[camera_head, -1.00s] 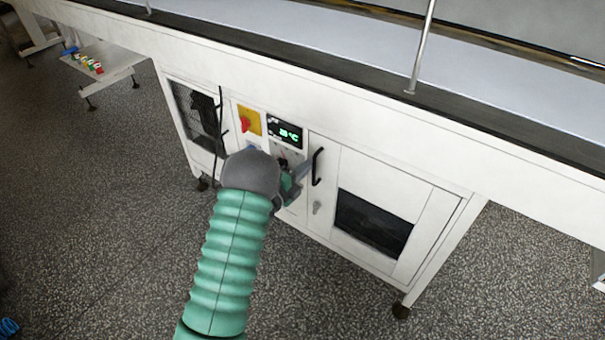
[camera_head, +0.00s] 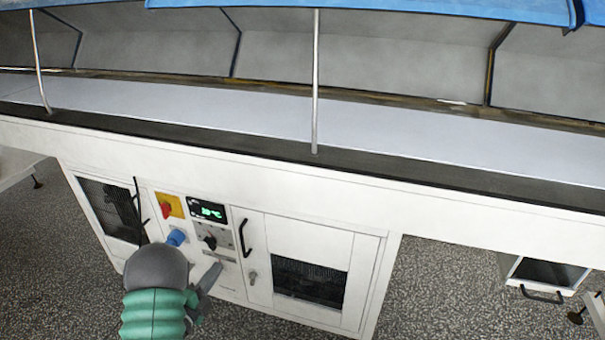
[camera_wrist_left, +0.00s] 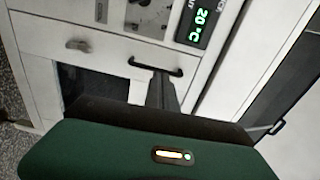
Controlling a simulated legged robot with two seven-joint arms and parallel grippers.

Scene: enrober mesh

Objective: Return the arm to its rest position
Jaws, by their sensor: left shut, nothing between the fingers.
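My left arm comes in from the bottom left of the head view, with a green ribbed sleeve (camera_head: 155,312) and a grey joint cover (camera_head: 156,268). My left gripper (camera_head: 212,272) shows as a grey shape just right of that cover, in front of the lower control panel of a white cabinet. In the left wrist view its dark fingers (camera_wrist_left: 163,90) are together and hold nothing. Behind them in that view is a black door handle (camera_wrist_left: 155,67). The cover hides part of the gripper. My right gripper is in neither view.
The white cabinet (camera_head: 205,286) stands under a long conveyor (camera_head: 400,138). Its panel has a yellow and red switch (camera_head: 168,206), a blue plug (camera_head: 176,237), a black knob (camera_head: 210,242) and a green-lit display (camera_head: 207,211). The door handle (camera_head: 244,238) juts out. Speckled floor (camera_head: 440,290) is free at right.

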